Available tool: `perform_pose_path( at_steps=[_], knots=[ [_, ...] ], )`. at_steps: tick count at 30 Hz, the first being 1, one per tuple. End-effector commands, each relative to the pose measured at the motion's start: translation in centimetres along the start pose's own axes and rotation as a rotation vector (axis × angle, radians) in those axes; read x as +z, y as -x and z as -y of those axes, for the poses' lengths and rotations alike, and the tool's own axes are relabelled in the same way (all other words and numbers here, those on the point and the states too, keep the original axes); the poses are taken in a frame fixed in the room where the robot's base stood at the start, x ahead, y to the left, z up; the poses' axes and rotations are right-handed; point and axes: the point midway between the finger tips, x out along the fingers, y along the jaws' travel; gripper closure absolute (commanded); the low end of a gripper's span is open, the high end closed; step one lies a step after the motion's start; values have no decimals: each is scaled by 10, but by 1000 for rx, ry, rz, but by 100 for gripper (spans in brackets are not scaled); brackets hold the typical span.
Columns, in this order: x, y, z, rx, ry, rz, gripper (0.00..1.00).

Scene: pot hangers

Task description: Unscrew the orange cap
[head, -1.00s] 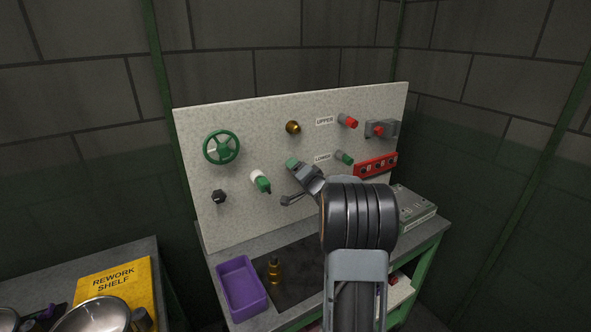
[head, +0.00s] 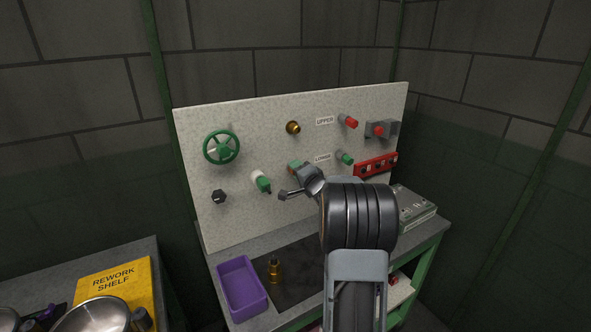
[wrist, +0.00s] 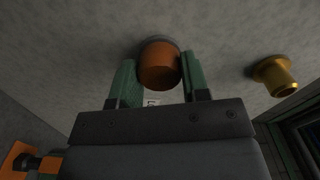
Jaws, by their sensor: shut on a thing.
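The orange cap (wrist: 160,68) sits between the two green fingers of my gripper (wrist: 160,80) in the wrist view, with a grey collar behind it against the pale panel. The fingers are shut on its sides. In the head view my gripper (head: 294,166) reaches the middle of the upright panel (head: 250,130), and it hides the cap there.
Around the gripper on the panel are a brass fitting (head: 293,127), a white-and-green fitting (head: 261,182), a green handwheel (head: 221,147) and red and green knobs. A purple tray (head: 241,287) and a brass bottle (head: 274,270) stand on the bench below.

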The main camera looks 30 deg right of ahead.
Motion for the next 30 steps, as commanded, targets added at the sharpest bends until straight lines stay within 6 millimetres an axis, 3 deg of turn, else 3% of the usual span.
perform_pose_path(
  at_steps=[4,10,30],
  knots=[
    [0,0,0,0,0,0,87],
    [0,0,0,0,116,0,87],
    [0,1,0,0,1297,0,87]
  ],
)
